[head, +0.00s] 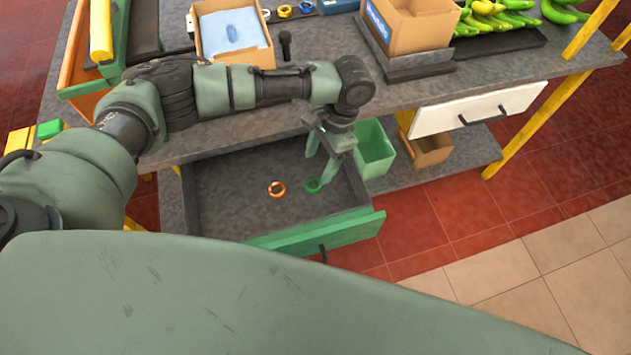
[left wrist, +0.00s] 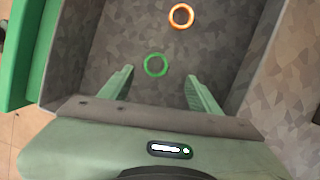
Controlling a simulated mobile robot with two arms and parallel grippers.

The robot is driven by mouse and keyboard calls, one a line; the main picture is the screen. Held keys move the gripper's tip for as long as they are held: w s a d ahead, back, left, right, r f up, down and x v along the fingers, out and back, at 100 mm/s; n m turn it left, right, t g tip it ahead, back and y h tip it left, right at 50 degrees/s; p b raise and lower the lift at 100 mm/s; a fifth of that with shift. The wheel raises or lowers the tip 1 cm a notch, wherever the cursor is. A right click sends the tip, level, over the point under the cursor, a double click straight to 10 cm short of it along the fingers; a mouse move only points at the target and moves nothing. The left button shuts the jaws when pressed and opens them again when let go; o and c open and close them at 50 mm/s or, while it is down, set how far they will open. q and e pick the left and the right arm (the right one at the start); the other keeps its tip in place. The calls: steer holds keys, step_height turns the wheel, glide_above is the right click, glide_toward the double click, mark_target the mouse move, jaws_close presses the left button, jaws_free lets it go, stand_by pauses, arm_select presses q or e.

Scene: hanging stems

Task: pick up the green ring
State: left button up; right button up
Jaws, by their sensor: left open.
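The green ring (head: 313,185) lies flat on the floor of the open drawer (head: 225,202). It also shows in the left wrist view (left wrist: 156,65), just beyond and between the fingertips. My left gripper (head: 324,160) hangs pointing down over the drawer, close to the green ring. Its two fingers (left wrist: 160,82) are apart with nothing between them. An orange ring (head: 276,189) lies in the same drawer, to the left of the green ring in the head view, and shows in the left wrist view (left wrist: 181,16). My right gripper is not in view.
The drawer's green front (head: 350,228) and its side walls stand around the rings. A green bin (head: 374,150) and a small cardboard box (head: 430,150) sit right of the drawer. Boxes and bananas (head: 490,18) stand on the worktop above.

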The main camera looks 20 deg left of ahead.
mark_target(312, 188)
arm_select(q)
steer(key=shift+s+x, duration=0.2)
steer(key=shift+x, duration=0.75)
steer(key=x, duration=0.3)
steer(key=p+x, duration=0.1)
steer(key=x, duration=0.1)
steer(key=shift+w+d, duration=0.1)
steer(key=shift+d, duration=0.25)
jaws_close()
steer(key=shift+r, duration=0.1)
